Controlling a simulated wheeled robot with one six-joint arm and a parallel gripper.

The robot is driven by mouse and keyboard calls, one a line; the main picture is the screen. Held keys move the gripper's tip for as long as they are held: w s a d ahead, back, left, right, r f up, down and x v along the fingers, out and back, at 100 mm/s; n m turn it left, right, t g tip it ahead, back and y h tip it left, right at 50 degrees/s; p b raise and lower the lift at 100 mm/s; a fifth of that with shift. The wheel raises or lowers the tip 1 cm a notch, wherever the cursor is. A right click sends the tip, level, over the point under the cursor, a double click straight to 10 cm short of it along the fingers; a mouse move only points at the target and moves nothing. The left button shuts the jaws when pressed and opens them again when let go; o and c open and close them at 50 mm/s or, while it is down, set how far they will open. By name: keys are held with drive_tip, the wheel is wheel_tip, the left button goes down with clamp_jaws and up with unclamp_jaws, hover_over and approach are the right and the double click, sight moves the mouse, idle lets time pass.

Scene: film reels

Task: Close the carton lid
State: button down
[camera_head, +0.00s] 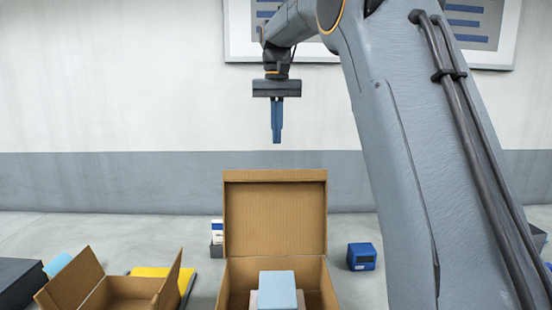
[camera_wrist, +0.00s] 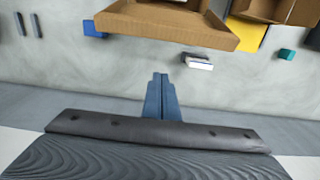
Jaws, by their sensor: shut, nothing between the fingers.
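A brown cardboard carton (camera_head: 237,272) stands at the bottom middle of the head view. Its lid (camera_head: 275,217) stands open and upright at the back. A light blue box (camera_head: 277,288) shows inside the carton. My gripper (camera_head: 277,140) is above the lid, apart from it, with its blue fingers shut, pointing down and empty. In the wrist view the shut fingers (camera_wrist: 161,78) point toward the carton's lid (camera_wrist: 165,25), with a gap of floor between them.
A smaller open cardboard box (camera_head: 125,290) stands at the left near a yellow item (camera_head: 150,272). A blue box (camera_head: 361,257) lies right of the carton, and a white item (camera_head: 217,232) is left of it. The wall stands behind. My arm covers the right side.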

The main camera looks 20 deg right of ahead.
drive_tip(key=s+f+p, duration=0.3)
drive_tip(key=f, duration=0.4)
drive_tip(key=shift+s+a+p, duration=0.25)
drive_tip(key=shift+a+p, duration=0.05)
drive_tip(key=shift+a, duration=0.15)
drive_tip(key=shift+r, duration=0.1)
